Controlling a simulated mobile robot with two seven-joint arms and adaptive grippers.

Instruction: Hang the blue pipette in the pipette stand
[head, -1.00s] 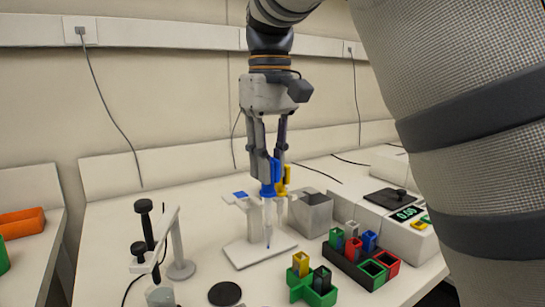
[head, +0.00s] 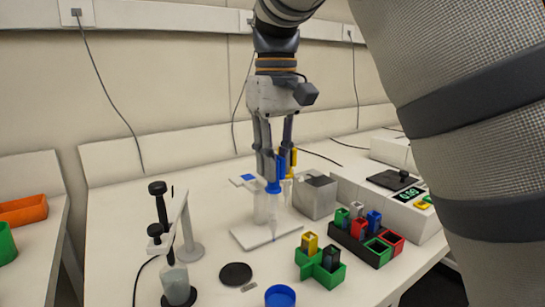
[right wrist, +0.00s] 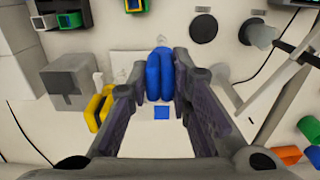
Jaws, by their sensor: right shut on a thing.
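The blue pipette (head: 279,172) is held upright in my right gripper (head: 275,150), which is shut on it. Its pale lower part points down in front of the white pipette stand (head: 258,232). The stand has a blue square (head: 247,177) on its top. In the right wrist view the blue pipette (right wrist: 160,75) is between the fingertips (right wrist: 155,72), with the blue square (right wrist: 161,112) close by. A yellow pipette (head: 292,158) is at the stand, beside the blue one. Whether the blue pipette touches the stand's holder is hidden. My left gripper is out of view.
A grey box (head: 314,198) stands right of the stand, with a balance (head: 405,205) beyond it. Coloured cuvette racks (head: 320,265) are at front right. A probe arm (head: 183,215) is at left. A black disc (head: 236,274) and a blue dish (head: 280,296) lie in front.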

